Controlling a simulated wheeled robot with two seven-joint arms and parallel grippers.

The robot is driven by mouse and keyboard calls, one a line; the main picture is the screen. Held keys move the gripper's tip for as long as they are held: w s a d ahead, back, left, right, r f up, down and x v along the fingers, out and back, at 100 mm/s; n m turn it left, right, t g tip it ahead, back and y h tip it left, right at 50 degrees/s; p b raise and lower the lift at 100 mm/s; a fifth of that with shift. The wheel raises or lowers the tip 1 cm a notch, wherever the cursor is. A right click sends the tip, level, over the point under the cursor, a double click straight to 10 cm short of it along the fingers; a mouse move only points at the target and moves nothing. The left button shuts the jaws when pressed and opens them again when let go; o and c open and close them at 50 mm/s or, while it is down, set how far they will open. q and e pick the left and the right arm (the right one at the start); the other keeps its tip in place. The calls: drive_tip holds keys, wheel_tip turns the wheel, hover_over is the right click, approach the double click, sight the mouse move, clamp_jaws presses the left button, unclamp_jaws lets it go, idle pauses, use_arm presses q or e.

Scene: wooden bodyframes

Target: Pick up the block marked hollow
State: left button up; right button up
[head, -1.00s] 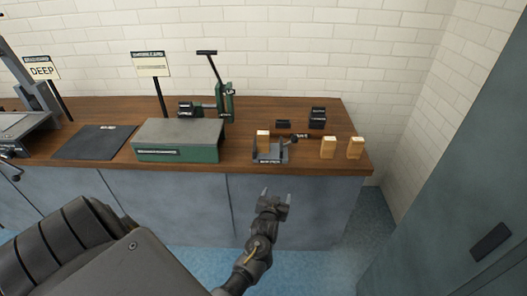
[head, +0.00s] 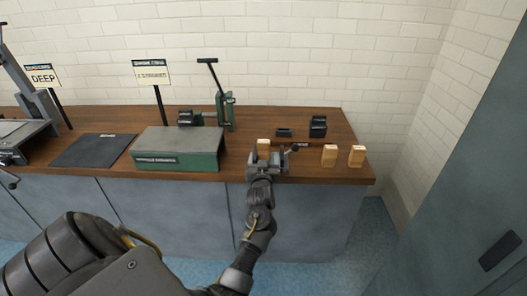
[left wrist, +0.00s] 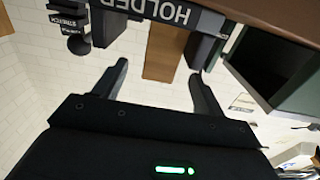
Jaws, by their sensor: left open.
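Three wooden blocks stand on the bench in the head view: one at the dark holder (head: 281,160), the holder block (head: 264,145), and two to its right, a middle block (head: 330,155) and a right block (head: 357,156). No marking is readable on any block. My left gripper (head: 264,162) is at the holder, in front of the holder block, and hides part of both. In the left wrist view my open left gripper (left wrist: 160,72) has a wooden block (left wrist: 163,50) showing between and beyond its fingers, beside a label reading HOLDER (left wrist: 168,12). My right gripper is out of view.
A green machine with a grey top (head: 178,147) stands left of the holder, with a lever press (head: 225,105) behind. Small dark items (head: 318,126) lie behind the blocks. A dark mat (head: 93,151) and a DEEP sign (head: 43,77) are further left.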

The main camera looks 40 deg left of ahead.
sight(263, 151)
use_arm(q)
drive_tip(key=shift+p+x, duration=0.45)
drive_tip(key=shift+x, duration=2.15)
drive_tip(key=shift+s+f, duration=0.1)
drive_tip(key=shift+f, duration=0.05)
drive_tip(key=shift+c, duration=0.4)
drive_tip(key=shift+a, duration=0.1)
drive_tip(key=c, duration=1)
drive_tip(key=shift+c, duration=0.2)
wheel_tip(263, 151, up, 28)
